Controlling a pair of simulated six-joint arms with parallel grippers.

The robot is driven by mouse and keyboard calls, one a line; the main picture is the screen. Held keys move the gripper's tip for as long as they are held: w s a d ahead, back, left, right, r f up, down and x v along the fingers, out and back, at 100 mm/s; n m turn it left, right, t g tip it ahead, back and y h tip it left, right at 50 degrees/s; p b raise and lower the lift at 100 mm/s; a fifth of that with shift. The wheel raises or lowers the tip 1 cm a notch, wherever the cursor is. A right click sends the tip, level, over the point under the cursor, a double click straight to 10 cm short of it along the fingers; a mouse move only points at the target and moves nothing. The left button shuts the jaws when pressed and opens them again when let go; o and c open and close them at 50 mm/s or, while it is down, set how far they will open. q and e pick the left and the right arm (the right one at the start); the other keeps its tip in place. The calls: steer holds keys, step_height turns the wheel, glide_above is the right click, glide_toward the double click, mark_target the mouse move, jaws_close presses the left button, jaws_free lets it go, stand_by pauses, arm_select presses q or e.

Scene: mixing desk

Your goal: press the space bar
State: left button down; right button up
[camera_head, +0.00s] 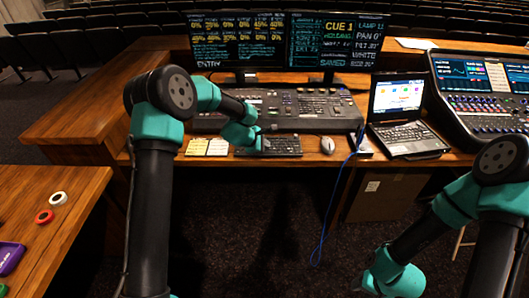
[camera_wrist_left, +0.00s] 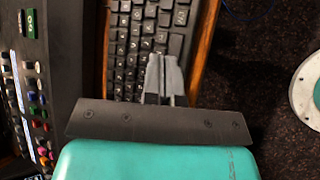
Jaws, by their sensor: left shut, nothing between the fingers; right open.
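The black keyboard (camera_head: 284,146) lies on the desk near its front edge. It also shows in the left wrist view (camera_wrist_left: 128,45), running up and down the picture. My left gripper (camera_head: 262,145) is over the left part of the keyboard in the head view. In the left wrist view its grey fingers (camera_wrist_left: 164,62) are together, empty, and reach over the keys near the wooden desk edge. I cannot make out the space bar or tell whether the fingertips touch a key. My right gripper (camera_head: 392,278) is low at the bottom right, away from the desk; its fingers are hardly visible.
A mixing console (camera_head: 310,106) stands behind the keyboard, with two monitors (camera_head: 285,42) above. A mouse (camera_head: 327,145), a laptop (camera_head: 398,100) and a blue cable (camera_head: 335,195) are to the right. Yellow and white notes (camera_head: 207,147) lie left of the keyboard.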

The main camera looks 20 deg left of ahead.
arm_select(q)
steer(key=shift+f, duration=0.1)
stand_by(0.7)
steer(key=shift+f, duration=0.35)
steer(key=shift+f, duration=0.3)
stand_by(0.9)
steer(key=shift+r, duration=0.75)
steer(key=shift+r, duration=0.1)
steer(key=shift+r, duration=2.4)
steer(key=c, duration=1.8)
jaws_free()
steer(key=shift+c, duration=0.2)
